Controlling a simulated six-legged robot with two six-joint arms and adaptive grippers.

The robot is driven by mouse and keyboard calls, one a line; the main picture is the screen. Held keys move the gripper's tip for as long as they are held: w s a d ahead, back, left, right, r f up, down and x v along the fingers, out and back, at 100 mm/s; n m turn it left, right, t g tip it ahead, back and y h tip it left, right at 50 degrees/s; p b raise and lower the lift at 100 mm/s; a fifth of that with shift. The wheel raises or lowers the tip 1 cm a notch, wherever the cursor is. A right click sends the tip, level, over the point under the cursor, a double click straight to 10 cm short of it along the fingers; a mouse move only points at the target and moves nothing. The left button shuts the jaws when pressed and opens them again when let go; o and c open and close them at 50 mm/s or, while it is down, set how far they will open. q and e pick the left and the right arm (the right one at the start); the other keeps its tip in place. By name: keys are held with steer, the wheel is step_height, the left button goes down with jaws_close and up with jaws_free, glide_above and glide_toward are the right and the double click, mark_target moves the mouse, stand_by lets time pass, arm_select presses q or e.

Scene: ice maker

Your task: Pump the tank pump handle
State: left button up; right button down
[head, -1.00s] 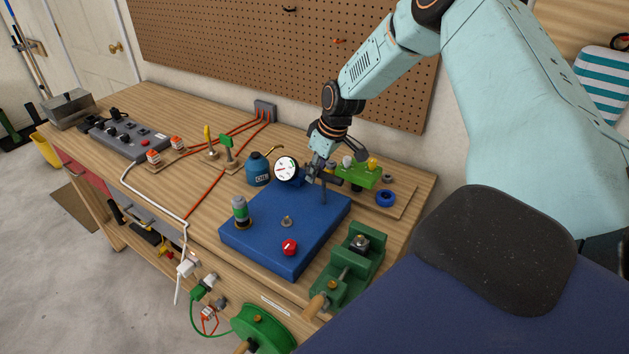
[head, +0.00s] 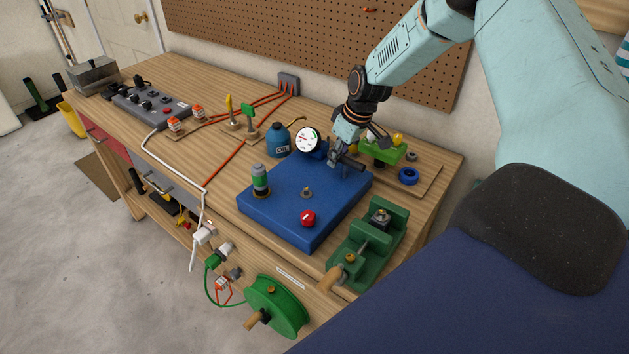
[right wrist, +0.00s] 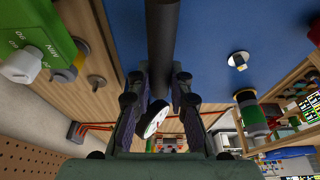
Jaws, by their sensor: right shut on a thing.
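The blue tank (head: 290,212) sits on the wooden workbench, with a round white gauge (head: 308,139) at its back edge. My right gripper (head: 345,163) is low over the tank's back right part, just right of the gauge. In the right wrist view, the gripper (right wrist: 160,82) has its fingers on either side of a thick black bar, the pump handle (right wrist: 162,40), and is shut on it. The gauge also shows in the right wrist view (right wrist: 156,118), below the bar. In the head view my gripper mostly hides the handle. My left gripper is not in view.
A red knob (head: 308,218) and a green-grey cylinder (head: 261,180) stand on the tank. A green vise (head: 370,245) is at its right, a blue oil can (head: 278,140) behind it.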

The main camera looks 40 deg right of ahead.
steer(key=shift+w+r+p, duration=0.1)
steer(key=shift+r+p, duration=1.7)
steer(key=shift+r, duration=0.35)
step_height(320, 180, down, 5)
steer(key=b, duration=0.4)
steer(key=shift+r, duration=0.35)
steer(key=shift+r+p, duration=2.1)
steer(key=shift+p, duration=0.05)
steer(key=shift+f+b, duration=1.95)
steer(key=shift+f, duration=0.3)
steer(key=shift+r, duration=0.1)
